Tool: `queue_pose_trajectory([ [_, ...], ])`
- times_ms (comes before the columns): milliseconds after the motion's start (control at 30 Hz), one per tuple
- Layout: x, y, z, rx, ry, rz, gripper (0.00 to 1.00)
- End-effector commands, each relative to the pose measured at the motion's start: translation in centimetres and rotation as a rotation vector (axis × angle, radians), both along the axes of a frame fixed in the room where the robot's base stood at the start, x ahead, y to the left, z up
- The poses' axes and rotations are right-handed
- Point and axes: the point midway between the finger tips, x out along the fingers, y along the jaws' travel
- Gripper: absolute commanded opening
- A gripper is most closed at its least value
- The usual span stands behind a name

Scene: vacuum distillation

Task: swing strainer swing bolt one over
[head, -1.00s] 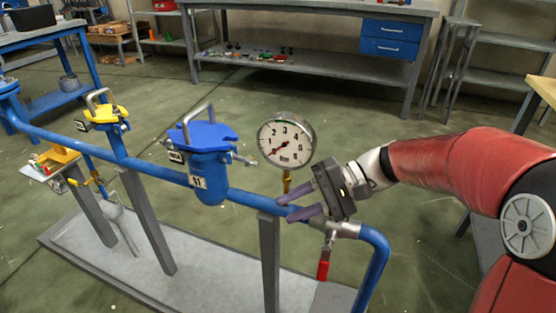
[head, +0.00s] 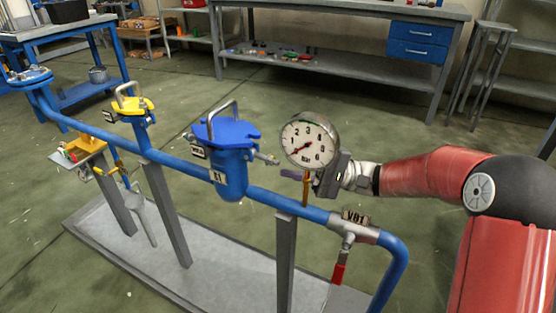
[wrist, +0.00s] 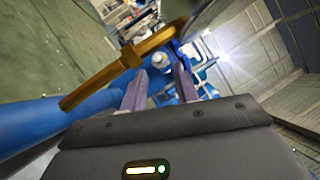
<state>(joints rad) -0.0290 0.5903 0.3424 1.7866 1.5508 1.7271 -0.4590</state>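The blue strainer (head: 232,170), tagged S1, stands on the blue pipe in the middle of the head view. Its blue lid (head: 226,132) carries a grey handle. A grey swing bolt (head: 264,159) sticks out from the lid's right side, nearly level. My gripper (head: 292,174) is to the right of that bolt, partly hidden behind the pressure gauge. In the wrist view its two purple fingers (wrist: 160,88) are apart with nothing between them. A grey bolt end (wrist: 162,60) seems to show just beyond the fingers.
The pressure gauge (head: 310,140) on its brass stem stands close to my gripper; the stem (wrist: 115,72) crosses the wrist view. A yellow-lidded fitting (head: 133,105) is left. Open floor lies behind the pipe.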

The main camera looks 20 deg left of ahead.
Motion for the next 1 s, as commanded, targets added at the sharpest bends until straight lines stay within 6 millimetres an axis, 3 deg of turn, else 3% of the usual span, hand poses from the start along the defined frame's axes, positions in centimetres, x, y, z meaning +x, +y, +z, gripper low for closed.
queue_pose_trajectory([
  [233,-1.4,2.9,1.0,-0.001,-0.001,0.001,0.3],
  [600,-1.8,3.6,1.1,-0.002,-0.001,0.0,0.3],
  [833,-1.7,3.6,1.1,-0.002,-0.001,0.0,0.01],
  [1000,-1.7,3.6,1.5,-0.019,-0.001,0.0,0.0],
])
